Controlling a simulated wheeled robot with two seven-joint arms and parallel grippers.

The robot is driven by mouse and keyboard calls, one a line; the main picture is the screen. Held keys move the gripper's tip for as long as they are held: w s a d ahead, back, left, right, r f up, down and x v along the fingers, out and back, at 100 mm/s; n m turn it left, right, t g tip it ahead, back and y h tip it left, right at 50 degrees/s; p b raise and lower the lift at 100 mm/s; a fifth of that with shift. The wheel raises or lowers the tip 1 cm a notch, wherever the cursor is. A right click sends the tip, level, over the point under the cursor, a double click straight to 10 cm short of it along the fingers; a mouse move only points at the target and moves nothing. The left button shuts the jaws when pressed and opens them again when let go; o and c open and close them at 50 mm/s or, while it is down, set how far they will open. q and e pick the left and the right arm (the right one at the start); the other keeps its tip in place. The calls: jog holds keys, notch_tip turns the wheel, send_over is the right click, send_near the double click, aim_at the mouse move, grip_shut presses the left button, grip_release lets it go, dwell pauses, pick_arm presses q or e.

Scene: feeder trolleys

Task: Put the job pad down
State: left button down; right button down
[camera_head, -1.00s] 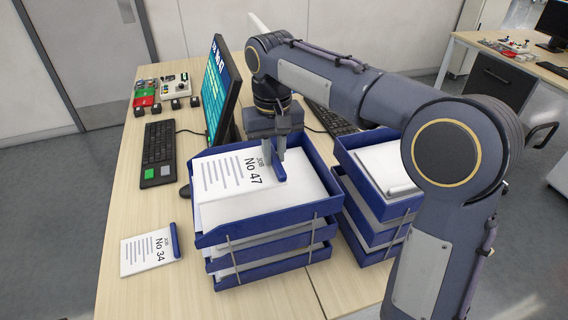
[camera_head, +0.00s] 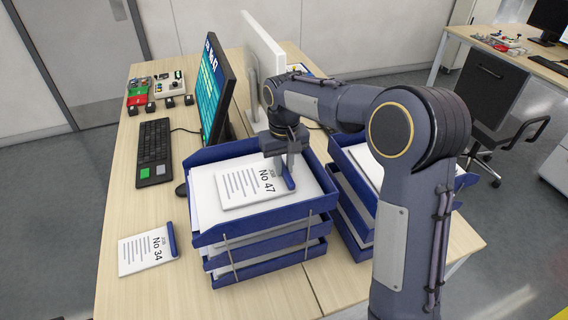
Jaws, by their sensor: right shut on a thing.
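A white job pad marked No 47 (camera_head: 242,188) with a blue binding edge is at the top of the left stack of blue trays (camera_head: 265,235). My right gripper (camera_head: 288,173) reaches down from above and is shut on the pad's blue edge. The pad is roughly flat, over the white paper in the top tray; I cannot tell whether it touches the paper. A second pad, marked No 34 (camera_head: 143,251), lies flat on the table left of the trays. My left gripper is not in view.
A second tray stack (camera_head: 348,222) stands to the right, partly behind my right arm. A monitor (camera_head: 212,88), a keyboard (camera_head: 154,150) and a control box (camera_head: 171,87) stand behind and left. The wooden table (camera_head: 120,195) is bare around the No 34 pad.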

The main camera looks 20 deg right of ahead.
jog(key=shift+f, duration=0.15)
jog(key=c, duration=1.4)
grip_release()
jog(key=shift+o, duration=0.2)
